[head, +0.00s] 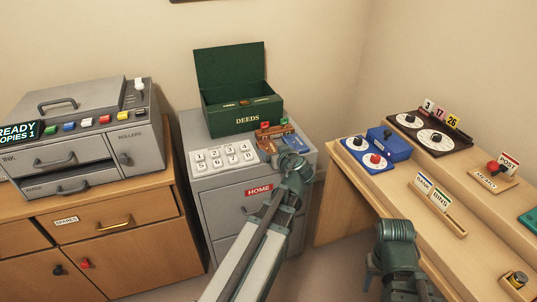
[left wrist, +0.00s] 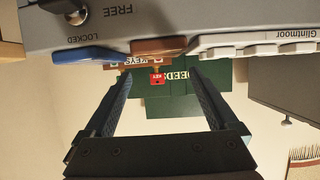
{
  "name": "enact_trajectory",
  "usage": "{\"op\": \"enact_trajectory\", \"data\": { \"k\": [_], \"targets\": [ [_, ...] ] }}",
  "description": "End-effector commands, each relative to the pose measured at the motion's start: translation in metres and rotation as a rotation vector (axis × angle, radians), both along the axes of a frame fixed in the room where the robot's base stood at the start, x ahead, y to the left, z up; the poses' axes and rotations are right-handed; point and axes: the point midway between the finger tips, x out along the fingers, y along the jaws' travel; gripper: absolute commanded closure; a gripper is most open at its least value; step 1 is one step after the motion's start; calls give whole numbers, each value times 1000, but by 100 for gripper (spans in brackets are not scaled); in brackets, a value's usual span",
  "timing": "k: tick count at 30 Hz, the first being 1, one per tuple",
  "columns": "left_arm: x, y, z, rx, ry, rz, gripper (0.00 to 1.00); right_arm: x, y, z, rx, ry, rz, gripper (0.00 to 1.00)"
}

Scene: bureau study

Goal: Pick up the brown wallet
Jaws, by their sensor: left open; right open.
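The brown wallet (left wrist: 158,48) shows edge-on in the left wrist view, on the grey cabinet top between a blue item (left wrist: 90,54) and the white keypad (left wrist: 255,48). In the head view a small brown patch (head: 266,146), likely the wallet, is partly hidden near the end of my left arm. My left gripper (left wrist: 160,76) is open, with nothing between its fingers; the wallet lies ahead of them, apart. In the head view it is at the cabinet's front right (head: 291,162). My right gripper (head: 395,232) is low above the right desk, its fingers hard to make out.
A green DEEDS box (head: 240,120) with its lid up stands behind, with a brown KEYS rack (head: 276,130) before it. The numbered keypad (head: 224,157) is left of the wallet. A copier (head: 80,130) stands left; a wooden desk (head: 350,212) with dials and signs stands right.

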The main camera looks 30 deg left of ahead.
Motion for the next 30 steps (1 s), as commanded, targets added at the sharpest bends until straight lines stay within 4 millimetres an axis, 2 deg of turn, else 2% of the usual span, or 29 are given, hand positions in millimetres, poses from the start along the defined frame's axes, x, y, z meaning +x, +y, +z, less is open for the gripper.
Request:
{"op": "enact_trajectory", "data": {
  "k": [1, 6, 17, 27, 30],
  "targets": [
    [9, 8, -7, 1, 1, 2, 7, 0, 0, -7, 0, 0, 0, 50],
    [21, 22, -14, 0, 0, 1, 7, 0, 0, -14, 0, 0, 0, 50],
    [26, 29, -16, 0, 1, 0, 7, 0, 0, -16, 0, 0, 0, 50],
    [54, 60, -31, 0, 1, 2, 7, 0, 0, -31, 0, 0, 0, 50],
    [57, 64, -32, 0, 1, 0, 7, 0, 0, -32, 0, 0, 0, 50]
  ]
}}
